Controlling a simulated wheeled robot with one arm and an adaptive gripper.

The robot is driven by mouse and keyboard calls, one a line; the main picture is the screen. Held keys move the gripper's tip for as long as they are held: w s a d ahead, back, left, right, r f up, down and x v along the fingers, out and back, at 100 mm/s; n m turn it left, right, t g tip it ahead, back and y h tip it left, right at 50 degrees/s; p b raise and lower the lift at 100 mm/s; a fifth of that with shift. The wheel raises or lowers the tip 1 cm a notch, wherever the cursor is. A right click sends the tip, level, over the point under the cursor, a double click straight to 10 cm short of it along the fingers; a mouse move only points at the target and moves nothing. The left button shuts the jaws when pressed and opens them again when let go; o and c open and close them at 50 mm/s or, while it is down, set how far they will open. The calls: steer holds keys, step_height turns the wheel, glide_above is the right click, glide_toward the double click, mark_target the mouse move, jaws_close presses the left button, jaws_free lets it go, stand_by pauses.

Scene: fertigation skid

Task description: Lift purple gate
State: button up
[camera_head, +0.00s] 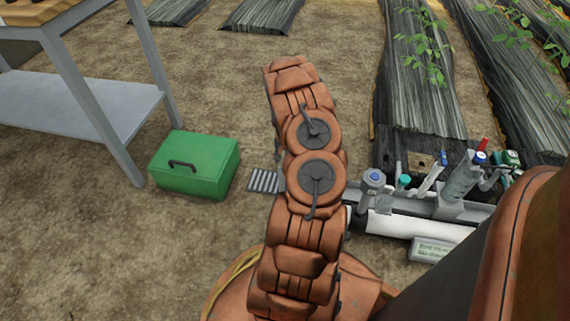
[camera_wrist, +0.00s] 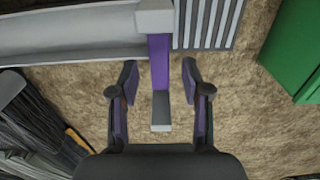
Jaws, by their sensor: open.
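The purple gate (camera_wrist: 160,62) shows in the wrist view as an upright purple strip with a grey end piece (camera_wrist: 160,110) below it in the picture. A pale block (camera_wrist: 155,18) sits at its top in the picture. My gripper (camera_wrist: 160,85) is open, with one finger on each side of the purple strip. Gaps show between both fingers and the strip, and I see no contact. In the head view my arm hides the gripper and the purple gate.
A grey rail (camera_head: 425,206) with valves and a white pipe (camera_head: 415,228) runs to the right of my arm. A grey slatted grate (camera_head: 264,181) lies beside a green box (camera_head: 194,165). A metal-legged table (camera_head: 88,106) stands at left. Black-covered plant beds (camera_head: 420,85) lie behind.

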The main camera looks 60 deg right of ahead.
steer(key=shift+f, duration=1.05)
jaws_close()
